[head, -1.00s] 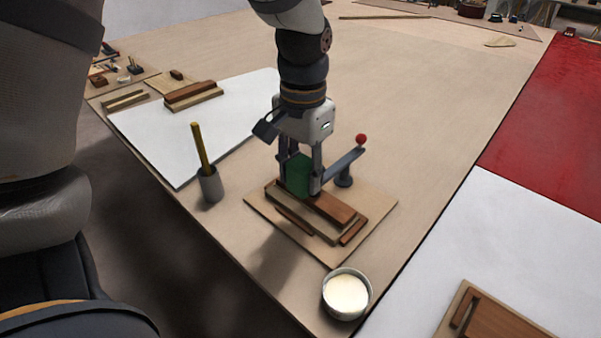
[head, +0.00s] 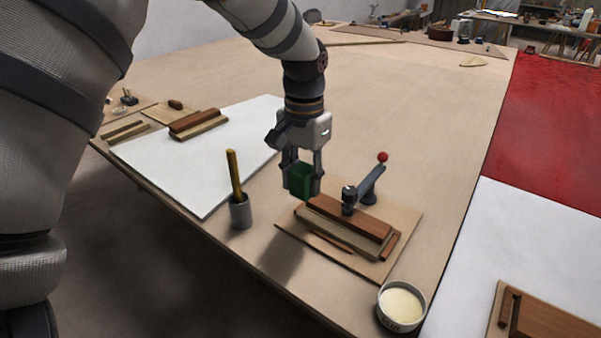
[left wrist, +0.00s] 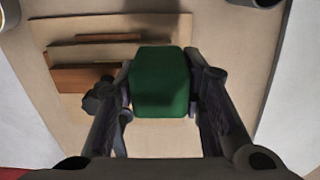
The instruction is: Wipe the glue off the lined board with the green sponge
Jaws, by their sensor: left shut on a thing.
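The green sponge (head: 300,180) is held between the fingers of my left gripper (head: 302,174), above the far left end of the stacked wooden strips. In the left wrist view the sponge (left wrist: 161,82) sits squarely between the two fingers (left wrist: 160,76). The lined board (head: 350,217), a reddish-brown strip on a paler one, lies on a thin plywood base (head: 372,267). It also shows in the left wrist view (left wrist: 78,78), left of the sponge. A gap seems to show between sponge and board. I cannot make out glue on it. My right gripper is out of view.
A dark clamp with a red ball handle (head: 383,157) reaches over the board, close to my gripper. A grey cup (head: 240,212) with a yellow-handled tool stands left, a bowl of cream-coloured stuff (head: 402,306) at the front edge. A white sheet (head: 205,165) lies left.

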